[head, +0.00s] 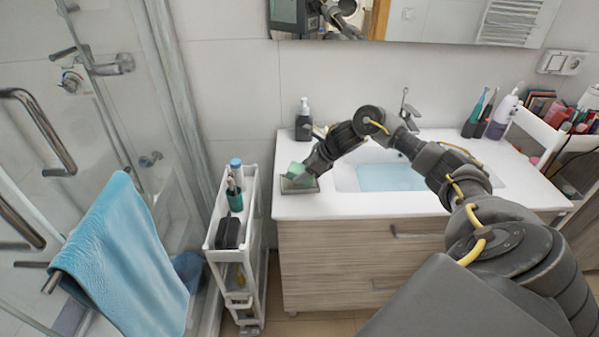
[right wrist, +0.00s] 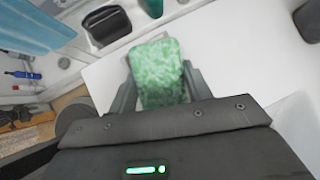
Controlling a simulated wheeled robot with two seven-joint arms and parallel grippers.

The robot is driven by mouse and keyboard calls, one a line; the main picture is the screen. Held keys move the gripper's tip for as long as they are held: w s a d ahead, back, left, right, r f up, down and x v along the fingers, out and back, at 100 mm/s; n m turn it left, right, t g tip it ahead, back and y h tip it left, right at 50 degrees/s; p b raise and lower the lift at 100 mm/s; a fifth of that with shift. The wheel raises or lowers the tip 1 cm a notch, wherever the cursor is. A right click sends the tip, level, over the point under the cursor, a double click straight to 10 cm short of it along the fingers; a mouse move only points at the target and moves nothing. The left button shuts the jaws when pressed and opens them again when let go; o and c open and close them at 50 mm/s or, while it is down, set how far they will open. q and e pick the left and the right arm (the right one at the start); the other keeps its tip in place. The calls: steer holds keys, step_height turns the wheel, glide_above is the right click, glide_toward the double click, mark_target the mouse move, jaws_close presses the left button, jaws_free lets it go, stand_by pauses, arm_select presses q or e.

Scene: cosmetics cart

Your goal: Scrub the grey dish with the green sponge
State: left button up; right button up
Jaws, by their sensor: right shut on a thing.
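The green sponge (head: 296,169) is held over the grey dish (head: 287,187), which sits at the left front corner of the white countertop. My right gripper (head: 307,174) is shut on the sponge. In the right wrist view the sponge (right wrist: 157,72) sits between the two fingers and sticks out past them. In the head view the sponge and gripper cover part of the dish; I cannot tell whether the sponge touches it. The dish does not show clearly in the right wrist view. My left gripper is not in view.
A dark soap bottle (head: 304,120) stands behind the dish. The basin (head: 390,177) and tap (head: 407,108) are to the right. A narrow white cart (head: 251,205) with a teal bottle (head: 235,196) and a black box (head: 228,233) stands left of the counter.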

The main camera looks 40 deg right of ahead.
steer(key=shift+s+d+f+b, duration=0.3)
steer(key=shift+s+d+b, duration=0.15)
steer(key=shift+b, duration=0.05)
steer(key=shift+w+a+r, duration=0.25)
steer(key=shift+w+a, duration=0.55)
steer(key=shift+a, duration=0.2)
steer(key=shift+s+d+f+b, duration=0.15)
steer(key=shift+s+d+b, duration=0.1)
steer(key=shift+b, duration=0.15)
steer(key=shift+s+d+f+b, duration=0.15)
steer(key=shift+s+d+b, duration=0.45)
steer(key=shift+d, duration=0.1)
steer(key=shift+w+a, duration=0.35)
steer(key=shift+a, duration=0.1)
steer(key=shift+w+a+r, duration=0.25)
steer(key=shift+w+a, duration=0.3)
steer(key=shift+a, duration=0.05)
steer(key=r+p, duration=0.2)
steer(key=r, duration=0.1)
steer(key=r+p, duration=0.2)
steer(key=r, duration=0.1)
steer(key=shift+d+r, duration=0.2)
steer(key=shift+r, duration=0.05)
steer(key=shift+a+r+p, duration=0.1)
steer(key=shift+r+p, duration=0.3)
